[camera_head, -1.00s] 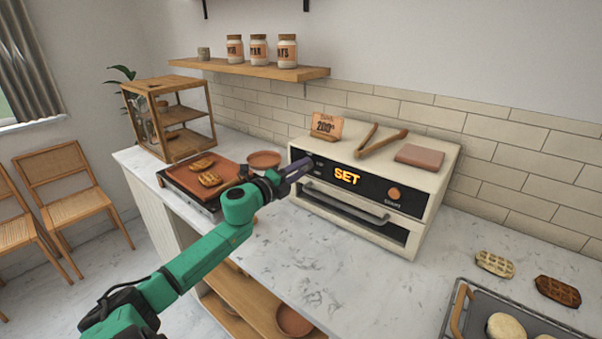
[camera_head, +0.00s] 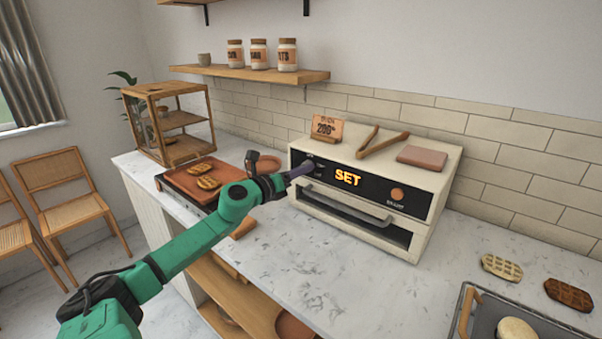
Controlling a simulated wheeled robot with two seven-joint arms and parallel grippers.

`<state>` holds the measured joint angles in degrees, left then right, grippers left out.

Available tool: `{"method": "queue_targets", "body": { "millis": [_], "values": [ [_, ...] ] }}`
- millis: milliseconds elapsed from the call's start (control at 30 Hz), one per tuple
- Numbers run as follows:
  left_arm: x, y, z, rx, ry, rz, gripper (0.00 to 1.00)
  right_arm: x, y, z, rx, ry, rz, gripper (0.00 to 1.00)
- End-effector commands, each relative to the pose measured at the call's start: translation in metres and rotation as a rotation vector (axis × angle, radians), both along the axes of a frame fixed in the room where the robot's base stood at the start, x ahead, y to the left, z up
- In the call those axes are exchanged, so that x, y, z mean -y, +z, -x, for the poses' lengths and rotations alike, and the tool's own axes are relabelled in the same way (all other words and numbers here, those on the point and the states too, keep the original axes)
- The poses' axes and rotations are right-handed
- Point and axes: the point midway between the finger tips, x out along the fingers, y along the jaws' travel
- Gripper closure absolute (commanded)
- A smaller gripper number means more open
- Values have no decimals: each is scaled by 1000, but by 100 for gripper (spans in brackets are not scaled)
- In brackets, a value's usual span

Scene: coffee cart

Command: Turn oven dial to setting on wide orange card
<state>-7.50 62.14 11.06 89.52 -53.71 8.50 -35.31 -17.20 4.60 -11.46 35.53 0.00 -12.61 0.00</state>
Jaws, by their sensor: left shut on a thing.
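The cream oven (camera_head: 372,190) stands on the counter against the tiled wall. Its black front panel shows SET on the display (camera_head: 347,177) in lit orange letters. A round orange knob (camera_head: 397,194) sits at the panel's right. My left gripper (camera_head: 300,170) is at the panel's left end, shut on the oven dial, which the fingers hide. My right gripper is not in view.
Tongs (camera_head: 382,142) and a brown folded cloth (camera_head: 421,157) lie on the oven top. A griddle (camera_head: 190,184) with waffles is left of the oven. A tray (camera_head: 500,315) and two waffles are at the right.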

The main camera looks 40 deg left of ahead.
Motion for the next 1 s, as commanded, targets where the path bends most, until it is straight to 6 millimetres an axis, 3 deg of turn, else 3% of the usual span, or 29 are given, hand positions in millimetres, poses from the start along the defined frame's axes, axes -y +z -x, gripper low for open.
{"method": "queue_targets", "body": {
  "millis": [633,667,700,733,1000],
  "values": [
    [2,-5,0,-12,-6,-60,100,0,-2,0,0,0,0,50],
    [2,-5,0,-12,-6,-60,54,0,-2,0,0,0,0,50],
    [2,-5,0,-11,-5,-60,39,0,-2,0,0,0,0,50],
    [2,-4,0,-10,-5,-59,32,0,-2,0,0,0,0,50],
    [1,-2,0,-5,-2,-59,32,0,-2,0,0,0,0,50]
  ]
}}
